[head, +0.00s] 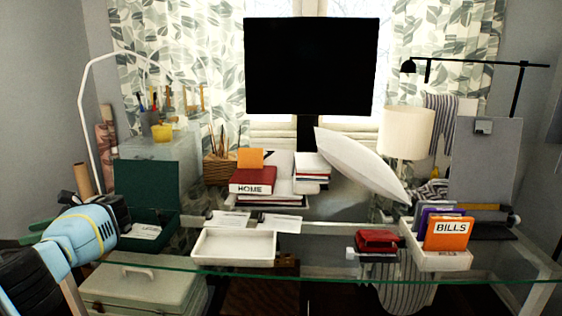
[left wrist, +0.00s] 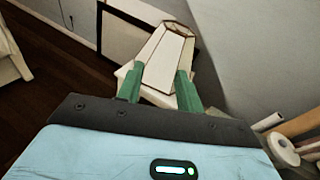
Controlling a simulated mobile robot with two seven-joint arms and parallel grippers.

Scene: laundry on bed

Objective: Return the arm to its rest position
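My left arm, light blue with black joints, comes in at the left of the head view. Its gripper (head: 38,233) points to the left, off the left end of the glass desk. In the left wrist view the two green fingers of the left gripper (left wrist: 158,80) stand apart with a gap between them. A white bin-like object (left wrist: 165,58) shows beyond the fingers; nothing appears held. My right arm and gripper are in neither view.
The glass desk (head: 330,274) holds a white tray (head: 233,247), a dark green box (head: 146,185), a red stapler-like object (head: 377,240) and an orange BILLS folder (head: 449,233). A monitor (head: 312,65) stands behind. Rolled tubes (left wrist: 300,125) lie right of the gripper in the wrist view.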

